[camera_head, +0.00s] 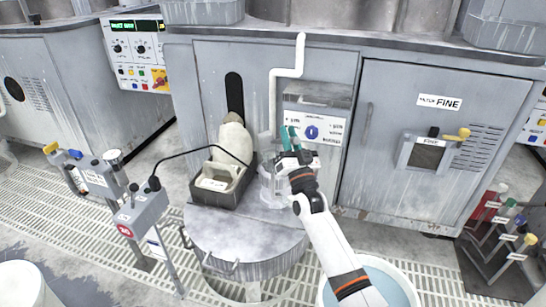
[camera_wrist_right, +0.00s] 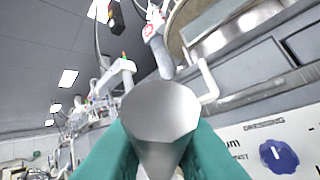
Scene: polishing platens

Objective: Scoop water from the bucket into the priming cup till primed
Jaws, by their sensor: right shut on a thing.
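My right gripper (camera_head: 289,138), with teal fingers, is in front of the panel with the blue knob, above the drum. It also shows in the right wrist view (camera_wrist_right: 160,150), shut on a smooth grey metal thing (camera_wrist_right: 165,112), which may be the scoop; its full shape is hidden. A clear cup-like vessel (camera_head: 270,188), perhaps the priming cup, stands on the drum just below the gripper and is partly hidden by it. I cannot see its water level. The bucket (camera_head: 410,287) with pale blue water is on the floor at the bottom, partly behind my right arm. My left gripper is not in view.
A dark tray (camera_head: 233,197) with a pale bottle-like thing (camera_head: 235,143) sits on the drum (camera_head: 245,238). A white pipe (camera_head: 286,73) runs down beside the blue knob (camera_head: 312,132). A grey control post (camera_head: 140,213) with a black cable stands left. A bottle rack (camera_head: 487,240) stands right.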

